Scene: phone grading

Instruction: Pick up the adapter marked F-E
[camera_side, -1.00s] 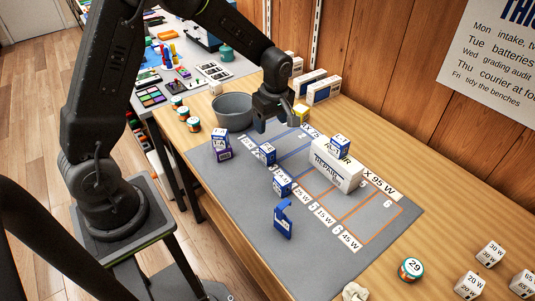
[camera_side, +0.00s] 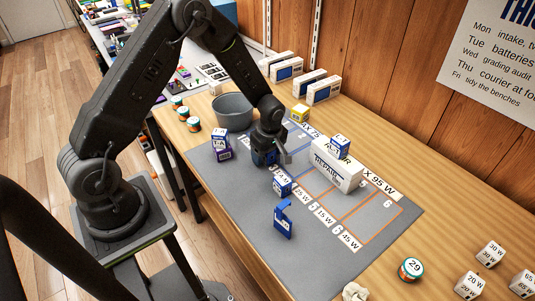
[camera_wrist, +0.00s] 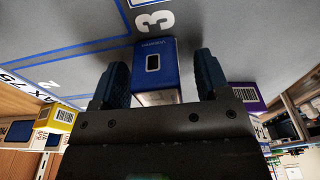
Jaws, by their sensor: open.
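My gripper (camera_side: 270,158) is low over the grey mat (camera_side: 240,200), at the row of printed labels. In the wrist view my gripper (camera_wrist: 162,72) is open, with one dark finger on each side of a blue box (camera_wrist: 157,60). Narrow gaps show between box and fingers. The box has a white-edged dark port on the face toward the camera; its marking is not readable, and in the side view my gripper mostly hides it. Other blue boxes are one on the mat (camera_side: 282,186), one marked I-A (camera_side: 220,134) and one on the white box (camera_side: 341,143). I cannot read F-E on any.
The white REPAIR box (camera_side: 335,170) stands to the right of my gripper. A blue stand (camera_side: 283,220) is nearer the front. A grey bowl (camera_side: 233,110) and a yellow box (camera_side: 299,113) are behind. A purple box (camera_side: 222,149) is under the I-A box.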

